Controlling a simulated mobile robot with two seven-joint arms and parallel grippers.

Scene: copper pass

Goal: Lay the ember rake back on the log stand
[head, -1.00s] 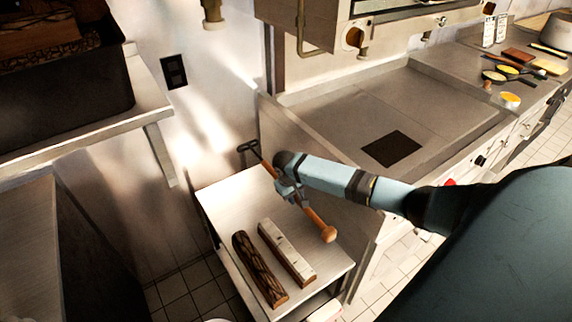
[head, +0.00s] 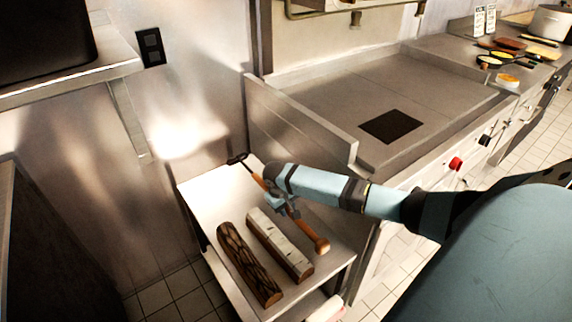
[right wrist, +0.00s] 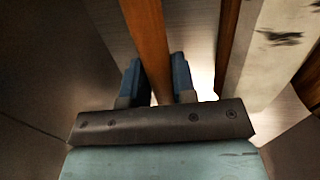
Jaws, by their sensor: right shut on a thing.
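The ember rake has a wooden handle (head: 311,234) with a rounded end and a dark metal head (head: 238,159) at the far left. My right gripper (head: 279,203) is shut on its handle, which also runs between the fingers in the right wrist view (right wrist: 150,50). The log stand is a pale metal table (head: 205,187). The rake lies along or just above its right side; I cannot tell if it touches the top. A dark-barked log (head: 247,264) and a white birch log (head: 279,245) lie side by side on the stand, left of the rake. My left gripper is not in view.
A steel counter with a raised side panel (head: 300,125) and a dark square plate (head: 391,127) stands close on the right of the stand. A wall shelf (head: 75,80) juts out at upper left. The stand's back left corner is bare.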

